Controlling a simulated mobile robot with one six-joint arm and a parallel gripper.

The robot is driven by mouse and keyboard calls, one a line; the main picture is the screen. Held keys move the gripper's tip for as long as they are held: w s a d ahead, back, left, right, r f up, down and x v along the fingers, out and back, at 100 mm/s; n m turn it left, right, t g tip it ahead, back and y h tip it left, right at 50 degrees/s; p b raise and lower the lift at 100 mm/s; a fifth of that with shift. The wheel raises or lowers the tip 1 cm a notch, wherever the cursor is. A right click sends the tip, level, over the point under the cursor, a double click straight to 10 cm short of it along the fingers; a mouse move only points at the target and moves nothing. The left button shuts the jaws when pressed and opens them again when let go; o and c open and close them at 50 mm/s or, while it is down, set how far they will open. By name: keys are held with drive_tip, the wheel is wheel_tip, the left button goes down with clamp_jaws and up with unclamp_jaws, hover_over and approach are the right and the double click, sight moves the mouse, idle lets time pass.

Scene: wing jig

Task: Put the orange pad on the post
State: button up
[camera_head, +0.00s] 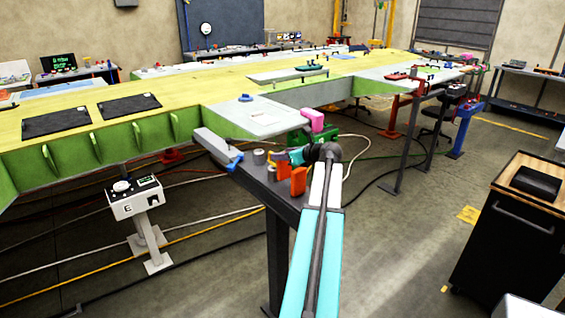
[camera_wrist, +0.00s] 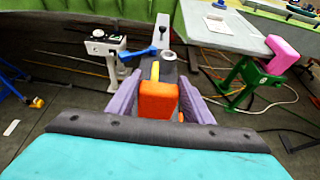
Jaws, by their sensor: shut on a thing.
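My gripper (camera_wrist: 160,84) shows in the wrist view with a purple-grey finger on each side of the orange pad (camera_wrist: 158,103). It is shut on the pad, which looks like a thick block and hides part of the narrow dark bench (camera_wrist: 150,70) behind it. A short grey round post (camera_wrist: 168,55) stands on the bench beyond the pad. In the head view, my wrist is over the bench's near end, with orange parts below and beside it; I cannot tell clearly which is the pad. Short grey cylinders (camera_head: 258,156) stand left of them.
A pink block (camera_head: 312,120) on a green support (camera_head: 322,138) stands close behind my wrist. The large green-and-yellow wing (camera_head: 200,90) fills the back. A black cart (camera_head: 515,235) stands at right; open floor lies between.

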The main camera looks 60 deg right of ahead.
drive_tip(key=shift+f+p, duration=0.45)
drive_tip(key=shift+f, duration=1)
drive_tip(key=o, duration=1.4)
drive_tip(key=shift+f, duration=0.1)
drive_tip(key=b+v, duration=0.2)
drive_tip(key=v, duration=1)
drive_tip(key=shift+r+b, duration=0.25)
drive_tip(key=shift+b, duration=0.1)
